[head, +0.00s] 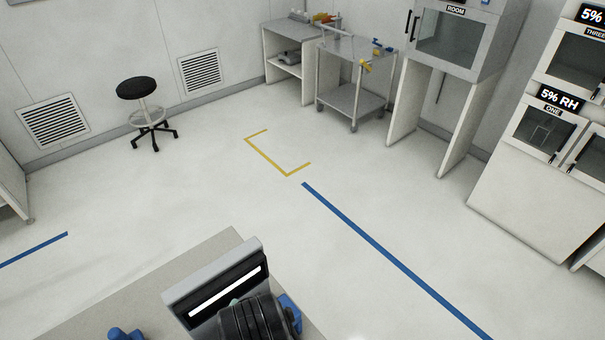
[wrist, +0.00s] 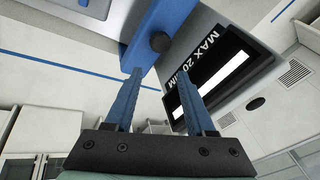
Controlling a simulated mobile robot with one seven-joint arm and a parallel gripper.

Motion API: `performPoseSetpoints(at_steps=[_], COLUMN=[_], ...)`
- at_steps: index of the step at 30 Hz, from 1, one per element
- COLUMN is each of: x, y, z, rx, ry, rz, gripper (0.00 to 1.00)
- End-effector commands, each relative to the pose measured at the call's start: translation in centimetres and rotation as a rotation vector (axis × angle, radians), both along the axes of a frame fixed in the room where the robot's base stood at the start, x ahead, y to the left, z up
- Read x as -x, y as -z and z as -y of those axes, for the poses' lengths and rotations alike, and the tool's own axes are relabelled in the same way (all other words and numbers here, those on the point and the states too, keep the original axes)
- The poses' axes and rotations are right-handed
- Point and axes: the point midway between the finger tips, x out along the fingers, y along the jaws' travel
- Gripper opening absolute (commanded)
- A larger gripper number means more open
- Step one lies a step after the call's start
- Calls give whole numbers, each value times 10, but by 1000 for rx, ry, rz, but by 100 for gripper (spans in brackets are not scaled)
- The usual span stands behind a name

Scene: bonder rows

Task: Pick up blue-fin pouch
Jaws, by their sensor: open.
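I cannot make out a blue-fin pouch for certain in either view. Small blue and yellow items (head: 381,48) lie on the wheeled cart at the back, too small to identify. My gripper (wrist: 162,79) shows in the wrist view, its two blue fingers apart and nothing between them. Its fingertips point toward a blue bar with a black knob (wrist: 160,42) on a grey device; I cannot tell whether they touch it. The grey device (wrist: 232,35) has a dark panel marked MAX 20 MM with a white strip. In the head view, my dark wrist partly hides the device (head: 245,262).
The device stands on a pale bench (head: 150,285) at the bottom. A black stool (head: 136,88), a shelf unit (head: 285,40), a cart (head: 345,98), a ROOM cabinet (head: 450,40) and 5% RH cabinets (head: 540,130) line the back and right. The floor between is clear.

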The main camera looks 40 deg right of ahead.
Motion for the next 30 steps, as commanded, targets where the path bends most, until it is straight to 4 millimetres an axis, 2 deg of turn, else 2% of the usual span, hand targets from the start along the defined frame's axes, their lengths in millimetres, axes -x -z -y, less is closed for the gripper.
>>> performPoseSetpoints(at_steps=[1, 3, 6, 8, 11, 21, 30], x=[29, 61, 91, 100, 106, 105, 103], y=[24, 45, 61, 68, 83, 136, 158], z=[3, 4, 3, 2, 1, 1, -1], rx=[-54, -111, -156, -168, -175, -175, -174], ry=[100, 221, 335, 372, 395, 392, 390], rz=[-102, -216, -319, -351, -370, -369, -369], gripper=[55, 55, 55, 55, 55, 55, 55])
